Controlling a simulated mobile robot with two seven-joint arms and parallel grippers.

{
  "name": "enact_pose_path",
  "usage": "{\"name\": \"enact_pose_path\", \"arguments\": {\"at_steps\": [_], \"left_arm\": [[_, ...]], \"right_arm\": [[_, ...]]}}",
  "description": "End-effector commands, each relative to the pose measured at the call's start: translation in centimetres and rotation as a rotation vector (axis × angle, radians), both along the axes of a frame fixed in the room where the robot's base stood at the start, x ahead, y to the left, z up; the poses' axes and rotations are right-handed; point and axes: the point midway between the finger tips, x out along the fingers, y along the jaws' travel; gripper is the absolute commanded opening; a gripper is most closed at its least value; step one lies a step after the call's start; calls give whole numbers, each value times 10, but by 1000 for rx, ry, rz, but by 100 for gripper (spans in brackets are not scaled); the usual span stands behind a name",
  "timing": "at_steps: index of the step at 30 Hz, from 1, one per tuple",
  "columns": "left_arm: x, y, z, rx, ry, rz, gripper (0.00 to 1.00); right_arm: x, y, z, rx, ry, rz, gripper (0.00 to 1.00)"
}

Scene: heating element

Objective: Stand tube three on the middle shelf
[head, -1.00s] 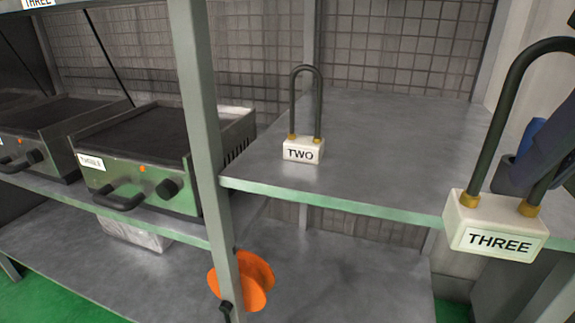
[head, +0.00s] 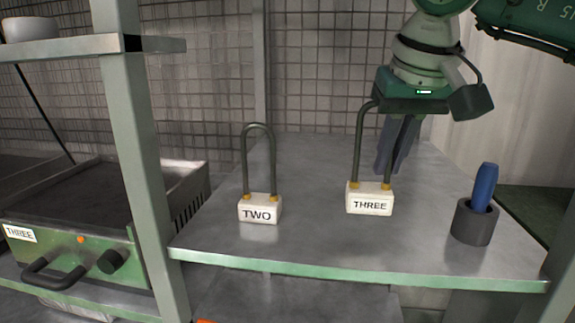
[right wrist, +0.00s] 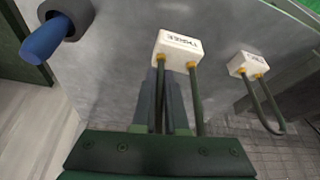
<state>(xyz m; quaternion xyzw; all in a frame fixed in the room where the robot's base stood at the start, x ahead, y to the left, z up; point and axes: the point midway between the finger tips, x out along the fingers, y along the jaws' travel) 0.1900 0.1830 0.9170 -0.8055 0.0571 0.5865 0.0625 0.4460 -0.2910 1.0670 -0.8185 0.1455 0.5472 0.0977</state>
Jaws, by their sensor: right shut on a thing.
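Tube three (head: 370,198) is a dark U-shaped tube on a white block marked THREE, upright over the middle shelf (head: 320,240), right of tube two. It also shows in the right wrist view (right wrist: 178,50). My right gripper (head: 393,165) comes down from above and is shut on one leg of the tube; its fingers (right wrist: 164,82) straddle that leg in the wrist view. I cannot tell whether the block touches the shelf. The bend of the tube is partly hidden by the gripper. My left gripper is not in view.
Tube two (head: 260,208) stands on the shelf to the left. A dark grey cup (head: 474,224) holding a blue-handled thing (head: 484,186) stands to the right. A shelf post (head: 143,160) and a hot plate marked THREE (head: 85,245) are at left. The shelf front is clear.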

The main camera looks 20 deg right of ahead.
Motion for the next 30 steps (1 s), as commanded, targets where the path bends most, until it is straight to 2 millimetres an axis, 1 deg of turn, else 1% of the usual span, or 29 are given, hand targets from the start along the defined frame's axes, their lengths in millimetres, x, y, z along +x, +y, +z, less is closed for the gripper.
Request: {"name": "enact_pose_path", "arguments": {"at_steps": [1,5,13,20,24,25,30], "left_arm": [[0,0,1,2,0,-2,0],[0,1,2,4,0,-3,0],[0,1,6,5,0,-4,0],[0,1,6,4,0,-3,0],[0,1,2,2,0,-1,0],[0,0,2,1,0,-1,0],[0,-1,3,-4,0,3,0]], "right_arm": [[5,-1,1,3,-2,-2,0],[12,-4,0,1,-1,-1,0],[11,-4,-33,0,1,0,0],[12,-4,-35,1,-1,-1,0],[12,-5,-39,0,-1,-1,0],[11,-5,-39,-1,0,0,12],[11,-5,-38,-1,0,-1,31]]}}
